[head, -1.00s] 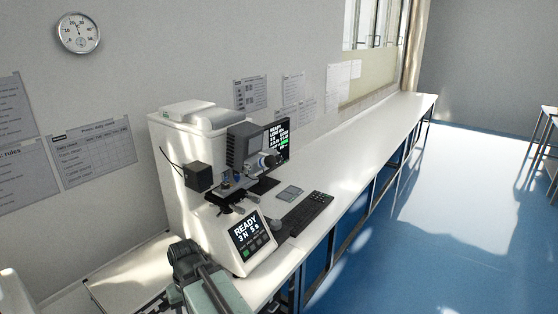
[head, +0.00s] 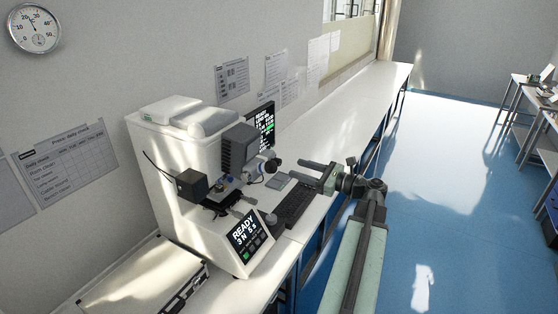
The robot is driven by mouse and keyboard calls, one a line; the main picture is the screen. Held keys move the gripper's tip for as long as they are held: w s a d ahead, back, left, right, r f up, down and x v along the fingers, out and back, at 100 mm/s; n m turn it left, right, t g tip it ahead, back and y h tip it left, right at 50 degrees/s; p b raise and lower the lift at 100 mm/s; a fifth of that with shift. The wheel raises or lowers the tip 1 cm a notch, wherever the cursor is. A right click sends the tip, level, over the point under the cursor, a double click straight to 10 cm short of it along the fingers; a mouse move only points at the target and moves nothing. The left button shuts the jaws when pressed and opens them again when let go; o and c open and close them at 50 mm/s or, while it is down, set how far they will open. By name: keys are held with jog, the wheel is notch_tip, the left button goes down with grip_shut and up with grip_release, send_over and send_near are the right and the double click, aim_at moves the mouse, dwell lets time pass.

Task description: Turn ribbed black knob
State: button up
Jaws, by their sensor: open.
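The white hardness tester (head: 172,165) stands on the bench at left centre, its front panel (head: 246,239) lit with "READY 3 N 5 s". A small dark rounded part (head: 271,219) shows at the right side of its base. It may be the black knob, but its ribs are too small to make out. My gripper (head: 299,169) is open and empty, to the right of the tester, above the keyboard area. Its two fingers point left towards the tester and are apart from it.
A black keyboard (head: 295,204) and a small grey pad (head: 279,181) lie right of the tester. A dark monitor (head: 262,126) stands behind. The long white bench (head: 345,100) is clear farther back. Blue floor (head: 440,200) is open on the right.

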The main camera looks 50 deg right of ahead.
aim_at(280, 163)
jog(key=x, duration=0.7)
jog(key=shift+w+a, duration=0.15)
jog(key=shift+w, duration=0.2)
grip_shut()
